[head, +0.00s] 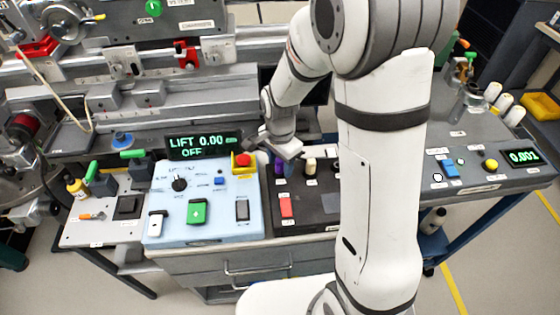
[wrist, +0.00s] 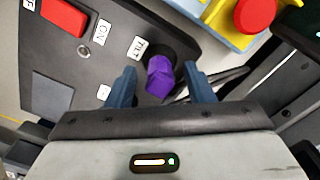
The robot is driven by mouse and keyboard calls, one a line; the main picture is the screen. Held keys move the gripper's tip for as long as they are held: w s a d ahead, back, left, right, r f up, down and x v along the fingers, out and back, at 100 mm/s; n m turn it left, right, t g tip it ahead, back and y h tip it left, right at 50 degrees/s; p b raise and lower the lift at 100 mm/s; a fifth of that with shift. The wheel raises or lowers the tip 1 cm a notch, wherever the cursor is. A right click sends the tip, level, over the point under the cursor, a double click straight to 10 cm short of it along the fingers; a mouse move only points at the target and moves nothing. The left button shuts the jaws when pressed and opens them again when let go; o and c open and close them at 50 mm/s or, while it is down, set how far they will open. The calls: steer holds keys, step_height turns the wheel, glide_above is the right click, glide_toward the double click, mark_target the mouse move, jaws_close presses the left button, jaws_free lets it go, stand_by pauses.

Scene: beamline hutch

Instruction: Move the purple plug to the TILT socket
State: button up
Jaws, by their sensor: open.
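The purple plug (wrist: 158,80) stands at a dark round socket (wrist: 168,50) beside the TILT label (wrist: 138,48) in the wrist view. How deep it sits in the socket I cannot tell. My gripper (wrist: 162,86) is open, with one blue finger on each side of the plug and visible gaps between. In the head view my gripper (head: 287,149) is over the dark panel, and the purple plug (head: 279,170) shows just below it, partly hidden.
A beige plug (head: 310,166) stands right of the purple one. A red rocker switch (head: 286,206) is on the same dark panel. A red emergency button (head: 243,159) on a yellow base stands close on the left, on the light blue LIFT panel (head: 160,228).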

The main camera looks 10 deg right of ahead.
step_height(320, 180, up, 8)
steer(key=shift+f, duration=0.2)
steer(key=shift+s+d+r, duration=0.2)
steer(key=shift+r, duration=0.25)
steer(key=s+d+r+n+t, duration=0.1)
steer(key=s+d+r+n, duration=0.3)
steer(key=s, duration=0.3)
steer(key=s+d+r+n+t, duration=0.1)
steer(key=s+d+r+n, duration=0.3)
steer(key=s+n, duration=0.2)
steer(key=shift+s+n+t, duration=0.3)
steer(key=shift+s+n, duration=0.1)
steer(key=shift+s, duration=0.65)
steer(key=shift+d, duration=0.1)
steer(key=shift+c, duration=0.5)
